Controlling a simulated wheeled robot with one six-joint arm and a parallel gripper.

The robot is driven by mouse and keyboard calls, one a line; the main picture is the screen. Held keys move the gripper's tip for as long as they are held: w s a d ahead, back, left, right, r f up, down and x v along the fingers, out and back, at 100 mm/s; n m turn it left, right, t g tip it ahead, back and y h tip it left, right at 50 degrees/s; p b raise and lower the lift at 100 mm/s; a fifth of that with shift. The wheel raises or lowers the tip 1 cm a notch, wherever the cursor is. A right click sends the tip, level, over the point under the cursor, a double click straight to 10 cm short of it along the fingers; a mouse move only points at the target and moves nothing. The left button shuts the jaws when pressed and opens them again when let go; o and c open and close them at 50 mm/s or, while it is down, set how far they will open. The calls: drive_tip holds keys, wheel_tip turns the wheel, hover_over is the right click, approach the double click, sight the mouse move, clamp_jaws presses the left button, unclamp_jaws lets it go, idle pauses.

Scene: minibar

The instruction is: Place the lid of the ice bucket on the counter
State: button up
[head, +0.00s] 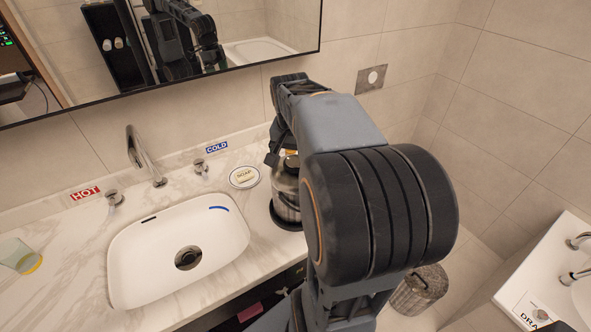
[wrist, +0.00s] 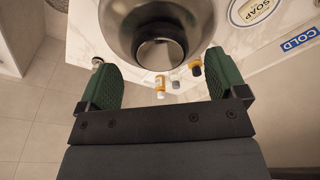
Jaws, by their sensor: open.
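The shiny metal ice bucket (head: 286,205) stands on the marble counter (head: 75,250) right of the sink, on a dark round base, partly hidden by my arm in the head view. In the wrist view, a round metal top (wrist: 115,22) with a dark ring-shaped centre, apparently the bucket's lid, fills the upper middle. I cannot tell its seam with the bucket. My gripper (wrist: 158,65) is open, with its green fingers spread to either side of the dark centre and nothing clearly held. The fingers are mostly hidden in the head view.
A sink (head: 180,245) and faucet (head: 140,150) are to the left. A soap dish (head: 244,177) is beside the bucket. Small bottles (wrist: 160,87) show between the fingers. A glass (head: 18,256) is at far left. The counter between glass and sink has bare room.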

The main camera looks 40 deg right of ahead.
drive_tip(key=shift+w+d+f, duration=0.1)
drive_tip(key=shift+d+f, duration=0.05)
drive_tip(key=shift+f, duration=1.05)
drive_tip(key=c, duration=1.1)
drive_tip(key=shift+r, duration=0.1)
drive_tip(key=shift+c, duration=0.2)
